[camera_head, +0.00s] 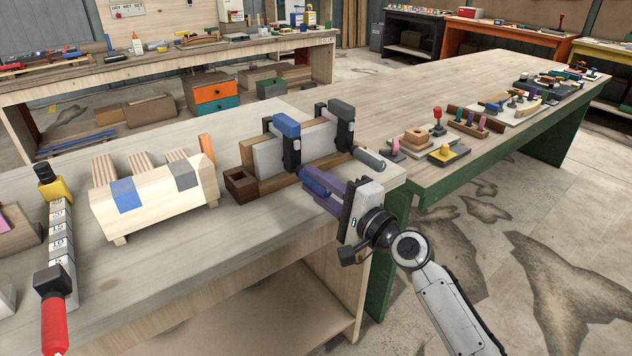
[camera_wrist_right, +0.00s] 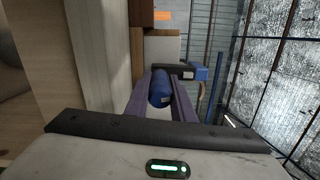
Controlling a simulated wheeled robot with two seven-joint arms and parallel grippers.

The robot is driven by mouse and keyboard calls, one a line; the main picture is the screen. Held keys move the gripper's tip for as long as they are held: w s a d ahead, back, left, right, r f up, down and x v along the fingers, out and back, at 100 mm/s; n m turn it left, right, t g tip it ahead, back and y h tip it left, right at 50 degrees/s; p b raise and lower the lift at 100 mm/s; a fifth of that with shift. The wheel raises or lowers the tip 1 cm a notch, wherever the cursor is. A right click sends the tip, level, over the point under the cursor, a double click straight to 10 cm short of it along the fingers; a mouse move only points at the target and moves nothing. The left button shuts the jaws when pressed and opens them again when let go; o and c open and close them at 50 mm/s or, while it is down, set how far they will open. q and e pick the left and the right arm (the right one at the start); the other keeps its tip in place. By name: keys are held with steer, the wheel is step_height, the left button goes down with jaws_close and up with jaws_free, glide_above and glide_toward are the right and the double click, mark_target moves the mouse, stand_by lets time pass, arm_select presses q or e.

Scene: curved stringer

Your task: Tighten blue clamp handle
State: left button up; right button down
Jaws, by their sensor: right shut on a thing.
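The clamp with the blue top (camera_head: 286,126) stands upright over the white board (camera_head: 268,157) and the wooden stringer piece (camera_head: 271,183) at the bench's right end. Its blue handle (camera_wrist_right: 160,90) lies between the two purple fingers of my right gripper (camera_head: 313,184) in the right wrist view. The right gripper is shut on this handle, reaching in from the right. The fingers partly hide the handle in the head view. A second clamp with a dark grey top (camera_head: 341,109) and grey handle (camera_head: 369,159) stands just to the right. My left gripper is out of view.
A dark wooden box (camera_head: 241,187) sits left of the blue clamp. A pale wooden block with blue and grey patches (camera_head: 150,200) and a red-handled bar clamp (camera_head: 55,320) lie further left. The bench front is clear. A green-legged table (camera_head: 480,95) stands behind right.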

steer(key=shift+m, duration=1.1)
steer(key=shift+d, duration=0.1)
steer(key=c, duration=1.5)
jaws_free()
steer(key=v, duration=0.9)
steer(key=shift+s+d+f, duration=0.15)
steer(key=shift+s, duration=0.05)
steer(key=shift+s+d, duration=0.2)
steer(key=shift+s, duration=0.1)
